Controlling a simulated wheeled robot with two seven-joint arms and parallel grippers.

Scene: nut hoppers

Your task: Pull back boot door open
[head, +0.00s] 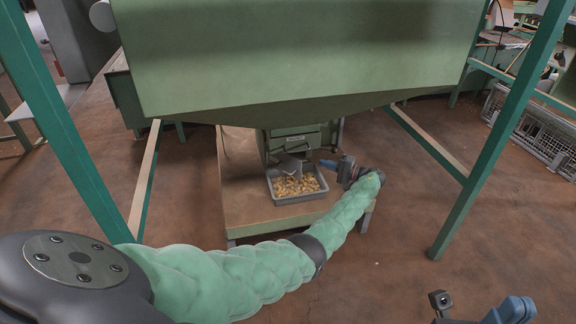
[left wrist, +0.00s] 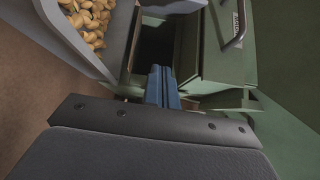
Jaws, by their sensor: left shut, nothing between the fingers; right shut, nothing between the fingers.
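The green boot (head: 295,138) sits under the big green hopper (head: 300,60). In the left wrist view a green panel with a metal handle (left wrist: 236,28), seemingly the boot door, stands right of a dark opening (left wrist: 156,45). My left gripper (head: 331,164) is at the right of the boot's front, above the wooden platform. In the left wrist view its blue fingers (left wrist: 161,86) are shut and empty, pointing towards the dark opening beside the panel. I cannot tell whether they touch it. My right gripper (head: 512,310) is shut and empty at the bottom right, partly cut off.
A grey tray of nuts (head: 272,196) stands on the wooden platform (head: 240,215) before the boot; its edge is close left of my left fingers in the wrist view (left wrist: 83,42). Green posts (head: 500,130) frame both sides.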

